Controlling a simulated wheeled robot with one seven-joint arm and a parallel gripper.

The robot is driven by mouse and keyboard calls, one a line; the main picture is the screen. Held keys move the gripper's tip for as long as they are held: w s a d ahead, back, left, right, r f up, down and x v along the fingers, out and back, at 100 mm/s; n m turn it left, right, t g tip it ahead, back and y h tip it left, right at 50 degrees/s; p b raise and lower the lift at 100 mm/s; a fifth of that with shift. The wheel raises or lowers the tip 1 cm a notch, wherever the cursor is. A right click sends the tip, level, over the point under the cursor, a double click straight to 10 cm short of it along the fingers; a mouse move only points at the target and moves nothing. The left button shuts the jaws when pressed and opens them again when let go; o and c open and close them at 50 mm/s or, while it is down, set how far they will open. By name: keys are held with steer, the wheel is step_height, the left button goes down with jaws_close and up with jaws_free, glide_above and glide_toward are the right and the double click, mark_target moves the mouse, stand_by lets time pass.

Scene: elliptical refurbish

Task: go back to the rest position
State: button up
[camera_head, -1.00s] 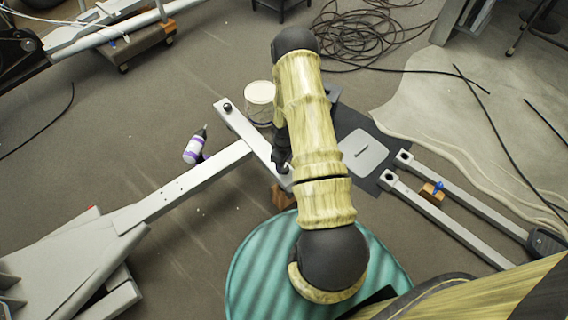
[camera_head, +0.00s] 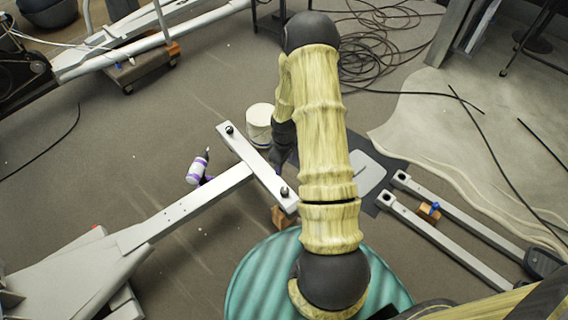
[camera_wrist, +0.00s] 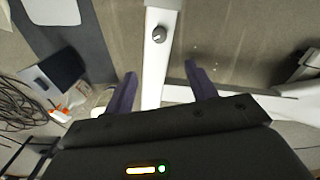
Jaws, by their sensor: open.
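My gripper shows in the wrist view (camera_wrist: 160,85), its two dark purple fingers spread apart with nothing held between them. Below and beyond the fingers runs a light grey metal bar with a black knob (camera_wrist: 159,34). In the head view my arm reaches up the middle of the picture and hides most of the gripper. The T-shaped grey metal frame (camera_head: 200,192) lies left of the arm, with two black knobs on its crossbar (camera_head: 256,164). The gripper is apart from the knobs as far as the wrist view shows.
A white bucket (camera_head: 259,122) stands behind the crossbar. A purple and white bottle (camera_head: 198,170) lies left of it. A teal round surface (camera_head: 262,282) is near my base. Grey rails (camera_head: 450,240) lie to the right. Cables (camera_head: 385,50) coil at the back.

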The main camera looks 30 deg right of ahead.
steer(key=shift+r, duration=0.1)
stand_by(0.3)
steer(key=s+a+r+m+t, duration=0.15)
steer(key=s+a+r, duration=0.3)
steer(key=r, duration=0.45)
steer(key=s+a+r+m, duration=0.3)
steer(key=s+a+r, duration=0.15)
steer(key=r, duration=0.45)
steer(key=s+a+r+m+t, duration=0.15)
steer(key=s+a+r, duration=0.3)
steer(key=r, duration=0.45)
step_height(320, 180, up, 30)
steer(key=p, duration=3)
steer(key=shift+w+p, duration=0.35)
steer(key=shift+f, duration=0.1)
steer(key=shift+c, duration=0.3)
